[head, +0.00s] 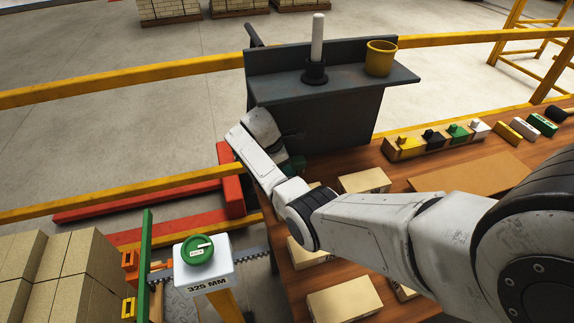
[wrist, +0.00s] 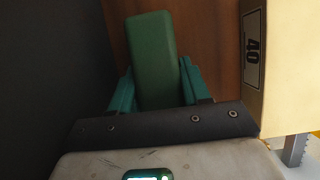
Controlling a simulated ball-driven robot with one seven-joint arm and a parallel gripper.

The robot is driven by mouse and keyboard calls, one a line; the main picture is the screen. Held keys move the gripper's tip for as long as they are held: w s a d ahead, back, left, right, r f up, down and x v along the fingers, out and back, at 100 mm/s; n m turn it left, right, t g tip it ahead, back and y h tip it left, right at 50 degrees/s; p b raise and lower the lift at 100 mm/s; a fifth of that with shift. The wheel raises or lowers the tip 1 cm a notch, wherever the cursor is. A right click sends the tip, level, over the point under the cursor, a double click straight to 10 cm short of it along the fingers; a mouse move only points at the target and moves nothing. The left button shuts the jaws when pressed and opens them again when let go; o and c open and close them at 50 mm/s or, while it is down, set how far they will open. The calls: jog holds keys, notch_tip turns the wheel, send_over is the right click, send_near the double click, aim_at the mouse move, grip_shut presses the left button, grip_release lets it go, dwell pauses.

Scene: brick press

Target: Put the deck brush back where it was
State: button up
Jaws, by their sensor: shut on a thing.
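My gripper (wrist: 156,86) is shut on a long green block with rounded edges (wrist: 152,50), its teal fingers on both sides. I take this block to be the deck brush; no bristles show. In the head view my gripper (head: 294,165) is low beside the front of the dark grey stand (head: 330,115), over the left end of the wooden bench. My wrist hides most of the held block there. Brown wood shows behind the block in the wrist view. I cannot tell whether the block touches it.
A pale brick (head: 362,181) marked 40 in the wrist view (wrist: 275,70) stands close right of my gripper. The stand's shelf holds a white rod in a black holder (head: 316,72) and a yellow cup (head: 381,58). Yellow rails (head: 130,84) run left. A block rack (head: 430,140) is right.

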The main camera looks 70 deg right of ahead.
jog(key=shift+f, duration=0.15)
jog(key=o, duration=1.3)
jog(key=shift+f+b, duration=0.2)
jog(key=shift+b, duration=0.3)
jog(key=v, duration=0.5)
jog(key=shift+w+a+r, duration=0.1)
jog(key=shift+w+a, duration=0.3)
jog(key=shift+w, duration=0.05)
jog(key=w+a+b, duration=0.2)
jog(key=w+a, duration=0.5)
jog(key=w, duration=0.1)
jog(key=shift+w, duration=0.15)
